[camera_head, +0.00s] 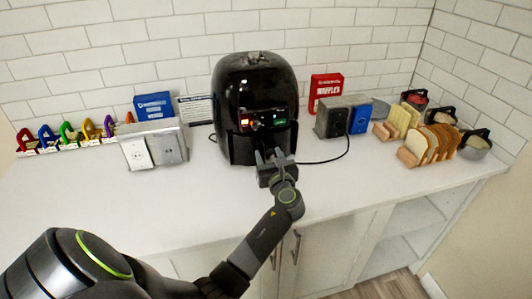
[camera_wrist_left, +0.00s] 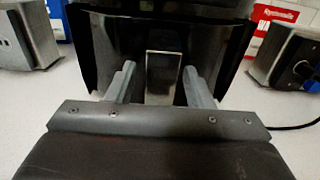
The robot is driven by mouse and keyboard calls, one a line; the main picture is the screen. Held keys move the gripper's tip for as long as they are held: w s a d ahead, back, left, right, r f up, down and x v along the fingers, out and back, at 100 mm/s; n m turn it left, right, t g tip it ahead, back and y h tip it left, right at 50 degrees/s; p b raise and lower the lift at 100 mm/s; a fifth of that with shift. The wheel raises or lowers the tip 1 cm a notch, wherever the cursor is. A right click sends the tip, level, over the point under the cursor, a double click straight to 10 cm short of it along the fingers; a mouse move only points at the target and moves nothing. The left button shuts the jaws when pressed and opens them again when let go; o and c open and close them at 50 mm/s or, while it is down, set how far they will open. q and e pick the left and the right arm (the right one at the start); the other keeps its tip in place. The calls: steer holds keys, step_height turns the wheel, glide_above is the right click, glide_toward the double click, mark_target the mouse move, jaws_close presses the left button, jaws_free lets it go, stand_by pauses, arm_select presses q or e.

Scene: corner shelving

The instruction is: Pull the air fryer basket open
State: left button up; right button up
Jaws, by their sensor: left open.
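The black air fryer (camera_head: 255,85) stands upright on the white counter against the tiled wall. Its basket front (camera_wrist_left: 105,55) fills the upper part of the left wrist view and looks closed. In the head view the gripper hides most of the handle. My right gripper is not in view.
A bread rack (camera_head: 430,145) is farther right. The counter (camera_head: 215,205) in front of the fryer is clear.

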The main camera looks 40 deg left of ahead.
arm_select(q)
steer(key=shift+d+r, duration=0.1)
steer(key=shift+c, duration=1.1)
jaws_close()
